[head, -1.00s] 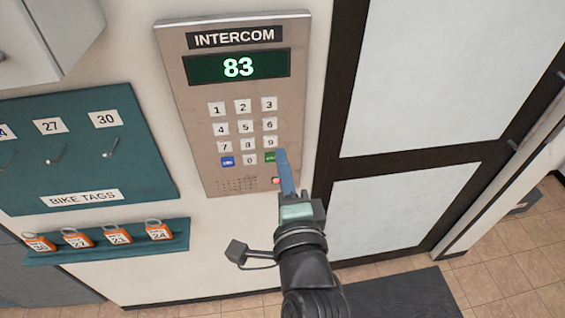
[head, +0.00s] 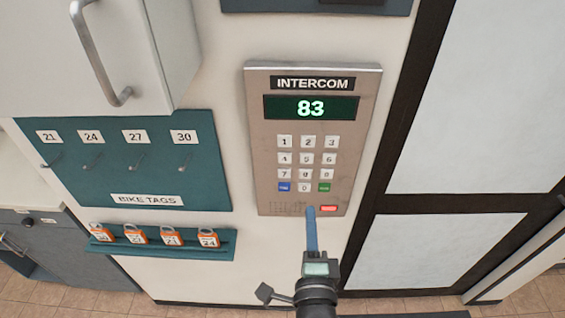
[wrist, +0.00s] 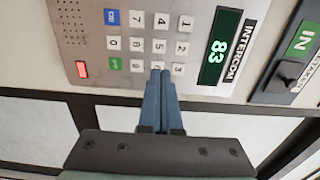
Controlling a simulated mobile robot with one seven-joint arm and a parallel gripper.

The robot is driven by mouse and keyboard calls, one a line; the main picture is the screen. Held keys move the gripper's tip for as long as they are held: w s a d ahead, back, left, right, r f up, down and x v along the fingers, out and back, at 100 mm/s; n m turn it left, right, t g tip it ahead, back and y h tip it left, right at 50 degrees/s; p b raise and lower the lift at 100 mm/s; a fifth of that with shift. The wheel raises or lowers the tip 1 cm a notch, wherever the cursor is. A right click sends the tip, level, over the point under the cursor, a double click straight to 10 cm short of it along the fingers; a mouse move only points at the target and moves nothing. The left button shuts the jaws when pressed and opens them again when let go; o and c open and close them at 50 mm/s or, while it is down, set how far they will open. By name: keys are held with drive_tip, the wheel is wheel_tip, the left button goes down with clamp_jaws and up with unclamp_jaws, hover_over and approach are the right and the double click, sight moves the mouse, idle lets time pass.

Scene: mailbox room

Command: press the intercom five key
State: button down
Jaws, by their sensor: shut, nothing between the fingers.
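The intercom panel (head: 257,150) is on the wall in the head view, with a display (head: 311,108) reading 83. Its five key (head: 308,158) is the middle key of the second row; it also shows in the wrist view (wrist: 158,45), where the panel appears turned sideways. My gripper (head: 310,209) is shut and empty. In the head view its blue fingertips overlap the panel's lower part, below the zero key and left of the red button (head: 328,208). In the wrist view the fingertips (wrist: 161,72) appear beside the six key. I cannot tell any contact.
A teal bike-tag board (head: 110,170) and a shelf of orange tags (head: 172,247) are left of the intercom. A white cabinet (head: 150,50) juts out at upper left. A dark-framed door (head: 400,120) stands right. A panel with a green IN sign (wrist: 301,40) adjoins the intercom.

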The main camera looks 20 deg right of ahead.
sight(307, 159)
drive_tip(key=shift+f, duration=0.1)
drive_tip(key=shift+w, duration=0.1)
drive_tip(key=b+x, duration=0.3)
drive_tip(key=x, duration=1.1)
